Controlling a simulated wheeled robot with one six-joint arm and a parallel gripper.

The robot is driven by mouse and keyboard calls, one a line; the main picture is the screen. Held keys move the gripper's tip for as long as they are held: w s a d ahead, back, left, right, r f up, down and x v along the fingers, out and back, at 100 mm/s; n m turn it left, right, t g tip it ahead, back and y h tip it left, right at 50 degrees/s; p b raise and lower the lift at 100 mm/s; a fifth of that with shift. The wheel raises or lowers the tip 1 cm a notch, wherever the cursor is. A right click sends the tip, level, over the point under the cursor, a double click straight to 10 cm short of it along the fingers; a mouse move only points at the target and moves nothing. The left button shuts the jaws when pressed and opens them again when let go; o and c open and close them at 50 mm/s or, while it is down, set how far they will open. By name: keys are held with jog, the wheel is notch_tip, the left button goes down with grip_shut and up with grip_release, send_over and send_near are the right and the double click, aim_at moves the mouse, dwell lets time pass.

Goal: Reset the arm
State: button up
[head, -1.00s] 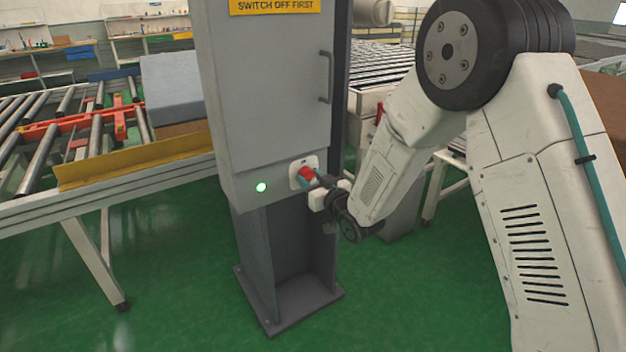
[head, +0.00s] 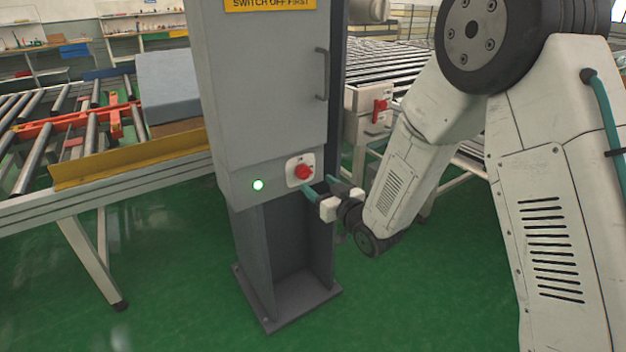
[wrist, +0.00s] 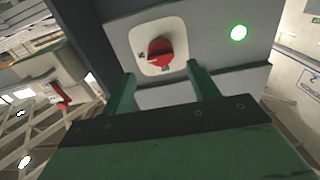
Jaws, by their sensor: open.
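My gripper (head: 320,187) is open and empty, its two teal fingers spread apart in front of the grey cabinet. The red rotary switch (head: 302,172) sits on a white plate on the cabinet's lower front, and the fingers are a little to its right and clear of it. In the wrist view, the red switch (wrist: 160,52) shows ahead between and beyond the two green fingers (wrist: 163,92), apart from them. The green lamp (head: 258,184) left of the switch is lit; it also shows in the wrist view (wrist: 238,32).
The grey cabinet (head: 262,95) stands on a dark pedestal on a green floor (head: 180,270). A roller conveyor with a yellow rail (head: 130,160) is on the left. Another conveyor stands behind on the right, with a second red switch (head: 380,108) on a box.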

jog(key=shift+v, duration=0.8)
jog(key=shift+f, duration=0.1)
